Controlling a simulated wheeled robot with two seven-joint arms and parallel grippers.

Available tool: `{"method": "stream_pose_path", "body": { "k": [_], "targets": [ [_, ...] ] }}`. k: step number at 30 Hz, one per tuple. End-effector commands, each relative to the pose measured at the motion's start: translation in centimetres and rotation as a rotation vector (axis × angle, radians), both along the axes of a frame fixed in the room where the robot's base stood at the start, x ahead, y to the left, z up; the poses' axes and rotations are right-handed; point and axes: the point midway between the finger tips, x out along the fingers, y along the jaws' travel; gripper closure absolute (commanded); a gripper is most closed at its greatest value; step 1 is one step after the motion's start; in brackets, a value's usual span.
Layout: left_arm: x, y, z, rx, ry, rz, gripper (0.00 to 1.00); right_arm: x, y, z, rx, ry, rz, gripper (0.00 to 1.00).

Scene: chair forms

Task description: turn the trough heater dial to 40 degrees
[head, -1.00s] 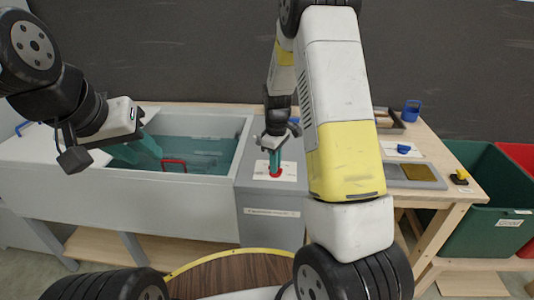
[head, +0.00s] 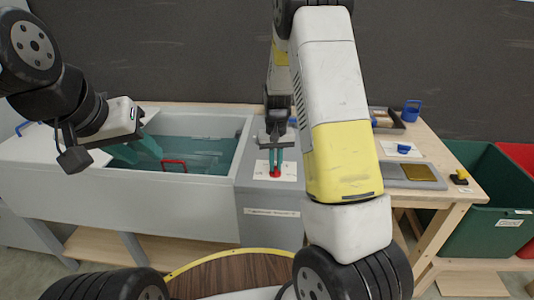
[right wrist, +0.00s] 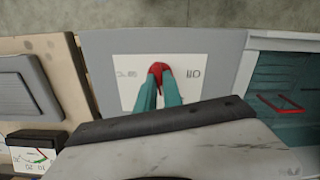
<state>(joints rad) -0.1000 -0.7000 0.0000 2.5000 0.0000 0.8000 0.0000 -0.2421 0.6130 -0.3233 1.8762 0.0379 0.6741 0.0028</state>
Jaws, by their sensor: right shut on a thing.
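The trough heater dial is a small red knob (head: 275,172) on a white label plate (head: 289,177) on top of the grey heater box beside the trough. My right gripper (head: 276,165) points down with its teal fingers shut on the dial. In the right wrist view the red dial (right wrist: 159,69) sits between the fingertips (right wrist: 160,80). The label has marks at its left and right; they are too small to read surely, and the fingers cover part of it. My left gripper (head: 137,152) is open and empty over the left part of the trough.
The grey trough (head: 243,140) holds water and a red-handled thing (head: 174,163). A wooden table (head: 455,192) to the right carries a grey tray, a blue cup (head: 411,111) and small items. A green bin (head: 485,222) stands further right.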

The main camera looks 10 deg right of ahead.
Motion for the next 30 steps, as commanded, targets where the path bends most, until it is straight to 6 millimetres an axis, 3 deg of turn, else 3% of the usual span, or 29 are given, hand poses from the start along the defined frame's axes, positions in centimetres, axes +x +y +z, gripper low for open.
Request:
{"method": "stream_pose_path", "body": {
  "k": [18,30],
  "targets": [
    [0.0,0.0,0.0,0.0,0.0,0.0,0.66,0.14,0.0,0.1,0.0,-0.004,-0.544,1.0],
    [0.0,0.0,0.0,0.0,0.0,0.0,0.66,0.16,0.0,0.12,0.001,-0.005,-0.721,1.0]
  ]
}}
